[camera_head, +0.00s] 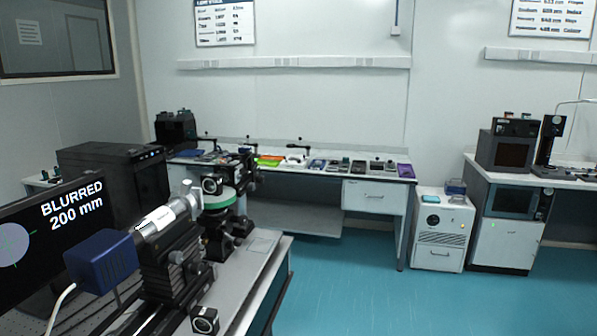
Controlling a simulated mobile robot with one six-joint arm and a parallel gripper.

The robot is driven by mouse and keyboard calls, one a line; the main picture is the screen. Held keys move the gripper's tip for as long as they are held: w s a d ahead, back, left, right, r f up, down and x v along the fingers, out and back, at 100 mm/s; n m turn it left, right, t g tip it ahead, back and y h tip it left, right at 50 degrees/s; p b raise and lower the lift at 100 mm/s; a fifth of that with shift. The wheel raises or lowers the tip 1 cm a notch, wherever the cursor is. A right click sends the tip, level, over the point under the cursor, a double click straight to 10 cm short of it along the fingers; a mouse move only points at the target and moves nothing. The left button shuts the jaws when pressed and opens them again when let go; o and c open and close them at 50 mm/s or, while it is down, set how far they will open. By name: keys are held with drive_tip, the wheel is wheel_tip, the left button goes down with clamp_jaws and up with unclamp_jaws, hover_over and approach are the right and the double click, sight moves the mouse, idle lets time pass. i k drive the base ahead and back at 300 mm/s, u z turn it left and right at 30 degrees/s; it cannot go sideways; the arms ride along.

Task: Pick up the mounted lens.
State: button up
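A similar black mount with a round face (212,185) sits higher up, beside a larger round part with a green ring (218,200). I cannot tell which of these is the mounted lens. A blue box (101,257) with a white cable and a silver-white tube (163,217) stand in line to the left of them. My gripper is not recognisable in this view.
A screen (62,235) reading "BLURRED 200 mm" stands at the left. The optical bench (262,262) has a bare strip along its right edge. A back table (375,196) holds several small items. A white cabinet (441,235) stands right of it. The blue floor (420,300) is clear.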

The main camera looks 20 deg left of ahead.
sight(211, 185)
drive_tip(key=z, duration=0.05)
drive_tip(key=i, duration=2.75)
drive_tip(key=u, duration=3.45)
drive_tip(key=i, duration=1)
drive_tip(key=z, duration=0.1)
